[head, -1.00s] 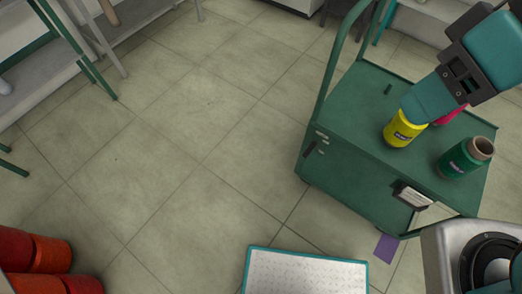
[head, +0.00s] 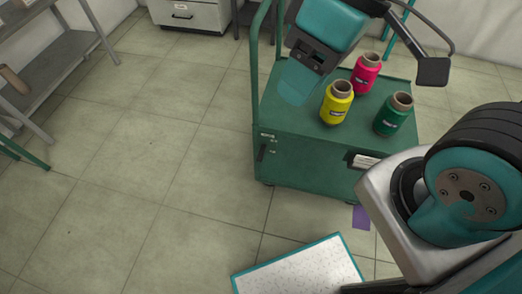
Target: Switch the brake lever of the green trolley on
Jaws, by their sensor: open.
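The green trolley (head: 300,160) stands right of centre, with its push handle (head: 256,70) at its left end. A small dark lever (head: 261,153), which looks like the brake lever, is low on the trolley's near face at the left corner. Whether it is on or off is too small to tell. My gripper (head: 298,84) is open and empty, above the left part of the trolley top, near the handle. It is above the lever in the picture and apart from it. Its fingertips look pale and see-through, so their exact spacing is unclear.
A yellow bobbin (head: 336,103), a pink bobbin (head: 364,74) and a green bobbin (head: 393,114) stand on the trolley top. A white teal-edged board (head: 300,272) and a purple sheet (head: 361,217) lie in front. Grey shelving (head: 62,60) is at left. The floor between is clear.

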